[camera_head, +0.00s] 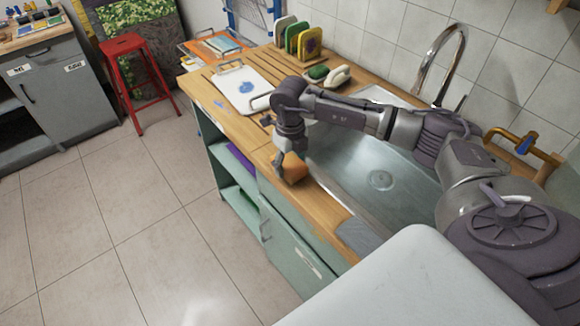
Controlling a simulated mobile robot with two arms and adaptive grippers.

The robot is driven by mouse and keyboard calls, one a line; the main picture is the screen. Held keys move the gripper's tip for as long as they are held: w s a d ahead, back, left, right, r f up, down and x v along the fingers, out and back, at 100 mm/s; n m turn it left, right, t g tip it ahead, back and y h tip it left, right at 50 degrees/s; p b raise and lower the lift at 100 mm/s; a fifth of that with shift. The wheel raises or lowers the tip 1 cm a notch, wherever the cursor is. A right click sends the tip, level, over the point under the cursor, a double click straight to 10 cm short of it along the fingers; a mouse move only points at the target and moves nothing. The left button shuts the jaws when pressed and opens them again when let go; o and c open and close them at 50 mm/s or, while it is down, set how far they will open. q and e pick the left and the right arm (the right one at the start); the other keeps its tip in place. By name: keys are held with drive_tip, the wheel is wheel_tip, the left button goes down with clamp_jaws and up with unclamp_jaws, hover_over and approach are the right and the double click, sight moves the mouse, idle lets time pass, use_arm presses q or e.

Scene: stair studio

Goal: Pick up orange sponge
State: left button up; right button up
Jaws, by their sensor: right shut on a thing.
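The orange sponge (295,166) is at the front wooden edge of the counter, beside the sink's left side. My right gripper (287,168) points down at it from above and is shut on it. Part of the sponge is hidden by the gripper. I cannot tell whether the sponge still touches the counter. My left gripper does not show.
The steel sink (381,180) with a tall faucet (440,62) lies right of the gripper. A grey cloth (359,236) lies at the front edge. A red stool (130,80) stands left.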

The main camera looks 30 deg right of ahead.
wheel_tip(320, 180, up, 3)
drive_tip(key=shift+f+b, duration=0.1)
drive_tip(key=shift+b, duration=0.5)
drive_tip(key=s+r+b, duration=0.2)
drive_tip(key=s+r, duration=0.5)
drive_tip(key=s, duration=0.4)
drive_tip(key=shift+s+d+b, duration=0.3)
drive_tip(key=shift+s, duration=0.05)
